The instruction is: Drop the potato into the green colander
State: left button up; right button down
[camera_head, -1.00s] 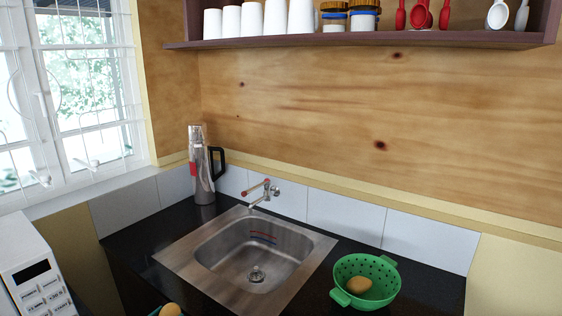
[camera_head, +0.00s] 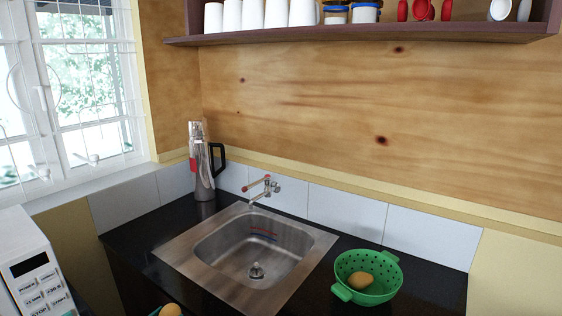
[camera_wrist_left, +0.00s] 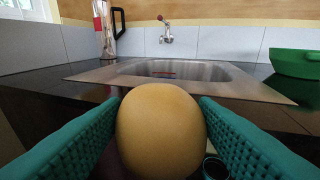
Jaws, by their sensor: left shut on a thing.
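A green colander (camera_head: 345,266) with two handles stands upright on the black counter, right of the sink. A yellow-brown potato (camera_head: 360,279) lies inside it. The colander also shows in part at the right edge of the left wrist view (camera_wrist_left: 292,64). My left gripper (camera_wrist_left: 160,105) is shut on another yellow-brown potato (camera_wrist_left: 160,130), one teal finger on each side. This held potato (camera_head: 171,310) just shows at the bottom edge of the head view, left of and apart from the colander. My right gripper is not in view.
A steel sink (camera_head: 180,252) lies between the held potato and the colander, with a tap (camera_head: 264,188) behind it. A steel flask (camera_head: 202,165) stands at the back left. A microwave (camera_head: 32,270) is at the left. A shelf (camera_head: 400,39) with cups hangs above.

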pick_arm(q)
jog(key=shift+w+d+f, duration=0.1)
jog(key=shift+f, duration=0.45)
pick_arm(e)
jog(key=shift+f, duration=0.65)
